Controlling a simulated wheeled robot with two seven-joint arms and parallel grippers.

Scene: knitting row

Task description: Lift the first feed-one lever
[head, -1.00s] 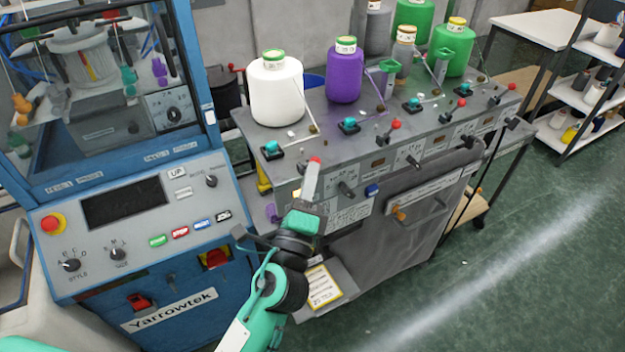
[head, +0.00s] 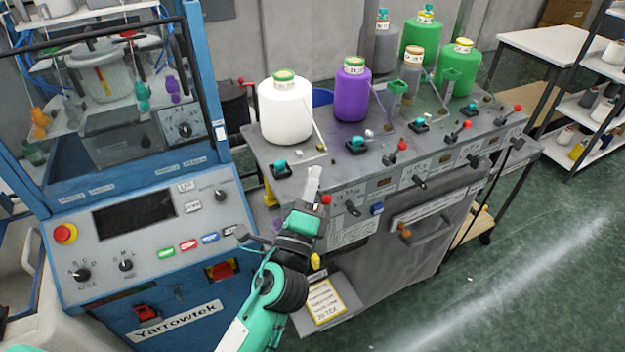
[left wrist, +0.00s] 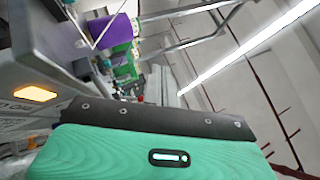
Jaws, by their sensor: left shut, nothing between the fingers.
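The first lever shows as a red knob (head: 326,199) at the near left end of the creel's front edge. My left gripper (head: 315,176) is shut and empty, its pale fingers pointing up just left of the knob. The fingers hide much of this lever, and I cannot tell whether they touch it. In the left wrist view the green gripper housing fills the bottom, and neither fingertips nor lever can be made out. My right gripper is not in view.
More red-knobbed levers, such as one nearby (head: 403,146), line the creel top (head: 300,160). White (head: 285,112) and purple (head: 350,95) yarn cones stand behind. The blue Yarrowtek machine (head: 140,265) stands close on the left. Green floor is open at right.

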